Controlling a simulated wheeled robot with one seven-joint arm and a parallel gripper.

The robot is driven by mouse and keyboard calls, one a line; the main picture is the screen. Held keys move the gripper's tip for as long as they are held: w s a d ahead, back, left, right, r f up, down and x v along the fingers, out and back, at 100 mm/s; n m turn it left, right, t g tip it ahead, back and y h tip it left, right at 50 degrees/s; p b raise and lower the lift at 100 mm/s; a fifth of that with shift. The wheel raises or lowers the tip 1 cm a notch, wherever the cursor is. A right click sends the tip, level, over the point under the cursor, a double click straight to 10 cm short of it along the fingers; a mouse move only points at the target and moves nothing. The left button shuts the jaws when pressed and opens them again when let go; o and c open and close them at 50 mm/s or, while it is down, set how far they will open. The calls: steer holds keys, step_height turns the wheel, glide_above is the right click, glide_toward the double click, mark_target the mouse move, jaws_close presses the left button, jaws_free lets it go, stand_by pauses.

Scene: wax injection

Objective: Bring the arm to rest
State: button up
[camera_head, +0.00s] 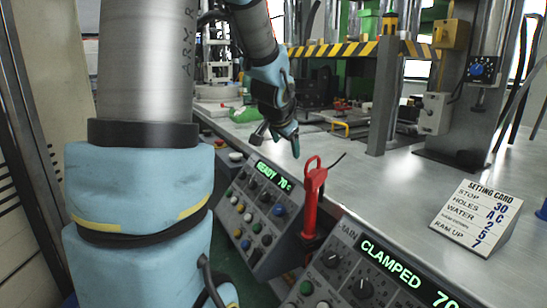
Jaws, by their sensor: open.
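My arm, grey tube with pale blue covers, comes down from the top of the view and fills much of the left side. My gripper (277,140) hangs at the arm's far end, above the front edge of the steel bench (400,185). Its jaws are apart and I see nothing held between them. It is above and behind the control panel (262,200) that reads "READY 70". The exact gap between its fingertips and the bench is hard to tell.
A red lever (311,195) stands upright right of my gripper, beside a second panel (375,280) reading "CLAMPED 70". A setting card (476,217) stands on the bench at right. Striped machine frames (360,49) rise behind. Open bench lies between lever and card.

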steer(key=s+a+f+n+g+y, duration=0.1)
steer(key=s+a+f+n+g, duration=0.4)
steer(key=s, duration=0.6)
steer(key=s+a+f+n+g+y, duration=0.1)
steer(key=s+a+f+n+g, duration=0.1)
steer(key=s+a+f+n, duration=0.45)
steer(key=s+d+r+m+p, duration=0.1)
steer(key=s+r+m+p, duration=0.2)
steer(key=r+p, duration=0.9)
steer(key=shift+d+r+p, duration=0.25)
steer(key=shift+r+p, duration=0.1)
steer(key=shift+p, duration=0.15)
